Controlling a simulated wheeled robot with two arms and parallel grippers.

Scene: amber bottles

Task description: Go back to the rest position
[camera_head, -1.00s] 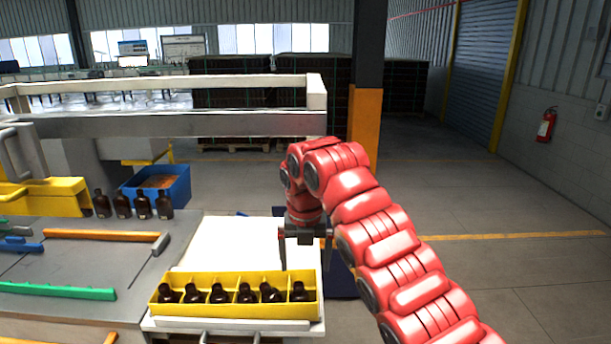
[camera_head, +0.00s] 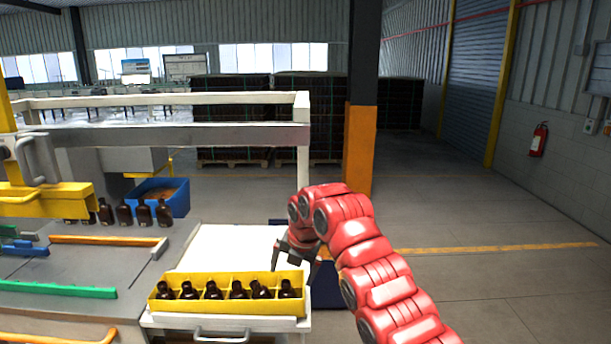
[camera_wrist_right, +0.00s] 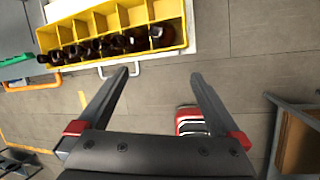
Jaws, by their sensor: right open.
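My right gripper (camera_head: 294,262) is open and empty in the head view, at the right end of the white platform and behind the crate's right end. In the right wrist view its two fingers (camera_wrist_right: 162,75) are spread with only floor between them. The yellow divided crate (camera_head: 232,306) stands at the front of the white platform and holds several amber bottles (camera_head: 213,290). The wrist view shows the crate (camera_wrist_right: 150,12) beyond the fingertips, apart from them. One bottle near the crate's right end leans. My left gripper is not in view.
Several amber bottles (camera_head: 124,213) stand in a row at the back of the grey table (camera_head: 80,264), near a blue bin (camera_head: 178,198). A yellow machine part (camera_head: 50,200) overhangs there. Green and orange rails cross the table. The floor to the right is free.

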